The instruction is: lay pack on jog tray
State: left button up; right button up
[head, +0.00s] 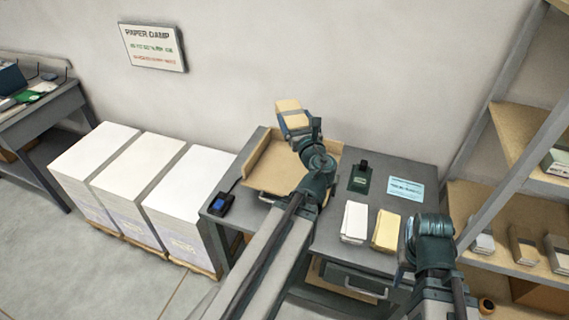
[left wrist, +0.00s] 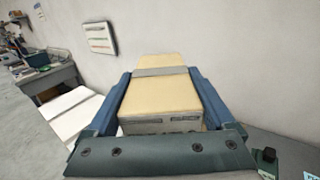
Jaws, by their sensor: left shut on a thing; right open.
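My left gripper (head: 296,124) is shut on a cream pack (head: 288,105) with a grey band. The pack also shows between the two blue fingers in the left wrist view (left wrist: 160,95). It is held up in front of the wall, above the back of the jog tray as the head view shows it. The jog tray (head: 272,168) is tan with raised walls and stands on the grey table; my left arm hides its right front part. My right gripper (head: 405,263) is open at the table's right front, partly hidden by its own wrist.
A white pack (head: 354,221) and another cream pack (head: 386,231) lie on the table (head: 325,237). Behind them are a dark green device (head: 360,180) and a blue card (head: 405,188). A small black device (head: 221,204) sits left. Tall paper stacks (head: 190,180) stand left, shelves (head: 520,185) right.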

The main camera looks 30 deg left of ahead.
pick_arm(q)
jog(key=d+f+g+b, duration=0.1)
jog(key=d+f+b, duration=0.2)
jog(key=f+b, duration=0.4)
jog(key=w+d+f+n+y+b, duration=0.1)
jog(key=d+f+b, duration=0.2)
jog(key=f+b, duration=0.5)
jog(key=d+f+g+b, duration=0.1)
jog(key=d+f+b, duration=0.2)
jog(key=f+b, duration=0.5)
jog(key=shift+w+d+f+n+g+y, duration=0.25)
jog(key=shift+d+n+g+y, duration=0.05)
jog(key=shift+d+n+y, duration=0.1)
jog(key=b, duration=0.2)
send_over(298, 172)
jog(key=shift+s+d+f, duration=0.1)
jog(key=shift+d+f, duration=0.05)
jog(key=shift+f, duration=0.55)
notch_tip(298, 172, down, 4)
jog(key=b, duration=0.3)
jog(key=shift+r, duration=0.25)
jog(key=shift+f, duration=0.1)
jog(key=shift+f+b, duration=0.15)
jog(key=shift+b, duration=0.2)
jog(key=o, duration=1.6)
jog(key=shift+r, duration=0.2)
